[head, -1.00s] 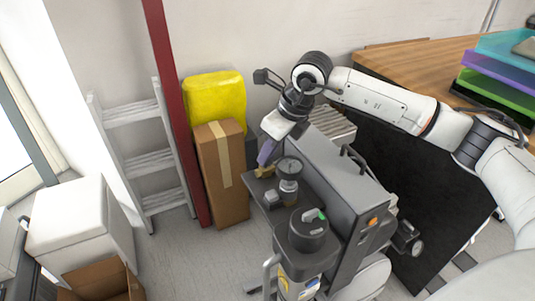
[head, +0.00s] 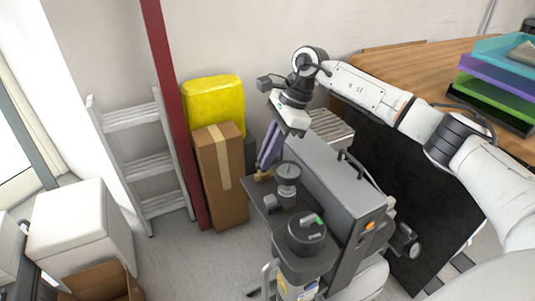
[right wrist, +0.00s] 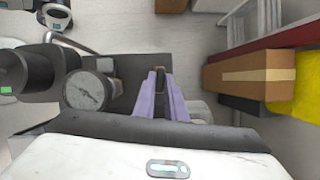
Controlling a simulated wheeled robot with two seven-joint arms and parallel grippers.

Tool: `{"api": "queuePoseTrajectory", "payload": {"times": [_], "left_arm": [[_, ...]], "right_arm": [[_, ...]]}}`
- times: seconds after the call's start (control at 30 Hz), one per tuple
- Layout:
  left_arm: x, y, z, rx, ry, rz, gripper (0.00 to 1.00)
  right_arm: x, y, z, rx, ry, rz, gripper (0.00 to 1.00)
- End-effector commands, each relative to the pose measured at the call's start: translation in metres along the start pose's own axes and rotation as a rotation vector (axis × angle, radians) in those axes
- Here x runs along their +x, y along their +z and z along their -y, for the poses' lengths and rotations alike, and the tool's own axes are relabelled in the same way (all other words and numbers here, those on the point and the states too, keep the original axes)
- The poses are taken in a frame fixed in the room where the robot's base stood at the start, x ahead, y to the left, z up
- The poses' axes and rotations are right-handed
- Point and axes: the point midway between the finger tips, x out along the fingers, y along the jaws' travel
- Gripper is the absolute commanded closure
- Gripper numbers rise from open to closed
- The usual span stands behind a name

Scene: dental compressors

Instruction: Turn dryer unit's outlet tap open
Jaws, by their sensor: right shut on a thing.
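The dryer unit (head: 330,180) is a grey housing on a stand with a dark shelf along its left side. A small brass-coloured tap (head: 263,177) sits at the far end of that shelf, beyond a round gauge (head: 287,171). My right gripper (head: 264,168) reaches down onto the tap with its purple fingers. In the right wrist view, its fingertips (right wrist: 160,72) are closed around the tap (right wrist: 160,76), which is mostly hidden between them. The gauge (right wrist: 88,91) shows left of the fingers there. My left gripper is out of view.
A black canister (head: 306,232) with a green mark stands nearer me. A wooden desk (head: 410,75) is at right.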

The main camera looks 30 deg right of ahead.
Motion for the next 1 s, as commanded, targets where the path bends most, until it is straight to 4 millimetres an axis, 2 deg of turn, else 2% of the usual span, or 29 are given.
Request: {"api": "queuePoseTrajectory", "payload": {"times": [0.37, 0.9, 0.93, 1.0], "left_arm": [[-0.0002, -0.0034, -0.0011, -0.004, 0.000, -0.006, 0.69], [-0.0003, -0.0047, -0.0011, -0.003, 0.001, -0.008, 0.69], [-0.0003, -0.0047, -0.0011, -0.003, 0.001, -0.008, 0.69], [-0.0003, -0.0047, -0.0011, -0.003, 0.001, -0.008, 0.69]], "right_arm": [[-0.0004, 0.0002, 0.0019, -0.150, 0.061, -0.002, 1.00], [-0.0005, -0.0003, 0.0022, -0.174, 0.069, -0.003, 1.00], [-0.0005, -0.0004, 0.0022, -0.174, 0.069, -0.003, 0.88], [-0.0005, -0.0003, 0.0022, -0.174, 0.069, -0.003, 0.76]]}}
